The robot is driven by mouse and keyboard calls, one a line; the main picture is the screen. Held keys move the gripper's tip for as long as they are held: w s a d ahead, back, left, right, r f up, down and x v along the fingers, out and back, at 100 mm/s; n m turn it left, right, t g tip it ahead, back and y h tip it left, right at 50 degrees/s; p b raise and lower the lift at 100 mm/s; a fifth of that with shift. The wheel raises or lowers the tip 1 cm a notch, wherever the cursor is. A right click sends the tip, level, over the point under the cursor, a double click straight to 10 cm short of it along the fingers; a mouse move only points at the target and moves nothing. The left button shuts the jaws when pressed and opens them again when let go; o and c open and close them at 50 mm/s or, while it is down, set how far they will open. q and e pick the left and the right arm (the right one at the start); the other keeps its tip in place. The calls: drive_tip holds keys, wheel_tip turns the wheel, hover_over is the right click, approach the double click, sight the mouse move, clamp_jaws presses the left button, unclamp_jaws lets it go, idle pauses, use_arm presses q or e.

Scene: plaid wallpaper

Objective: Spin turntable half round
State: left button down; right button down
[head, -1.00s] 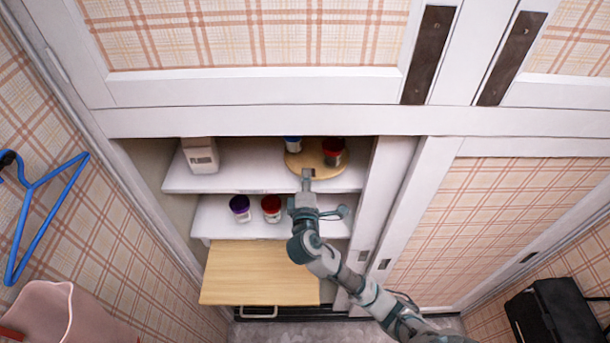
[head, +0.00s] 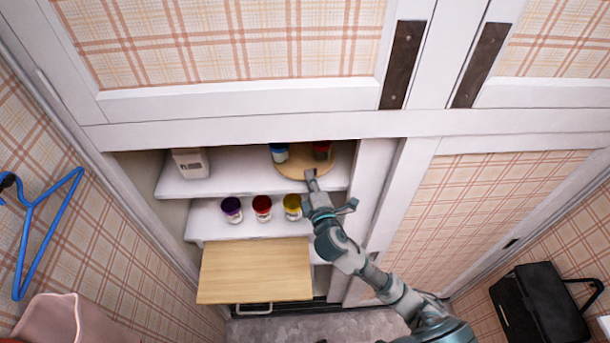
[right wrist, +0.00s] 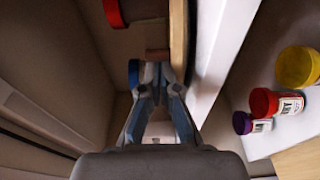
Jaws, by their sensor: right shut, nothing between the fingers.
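The turntable (head: 290,171) is a round wooden disc at the right end of the upper shelf. A blue-lidded jar (head: 279,153) stands at its back left and a red-lidded jar (head: 322,151) at its back right. My right gripper (head: 311,175) is shut and empty, with its tip at the disc's front edge. In the right wrist view the fingertips (right wrist: 160,70) are together beside the turntable's edge (right wrist: 178,35); I cannot tell whether they touch it. A blue lid (right wrist: 134,73) and a red lid (right wrist: 113,12) show there. My left gripper is not in view.
A box (head: 190,163) stands at the left of the upper shelf. Purple-lidded (head: 231,209), red-lidded (head: 262,207) and yellow-lidded (head: 292,206) jars stand on the lower shelf, beside my arm. A wooden board (head: 255,272) juts out below. A cabinet post (head: 369,185) bounds the right side.

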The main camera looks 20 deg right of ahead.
sight(322, 182)
drive_tip(key=shift+d+p, duration=0.9)
drive_tip(key=shift+d, duration=0.9)
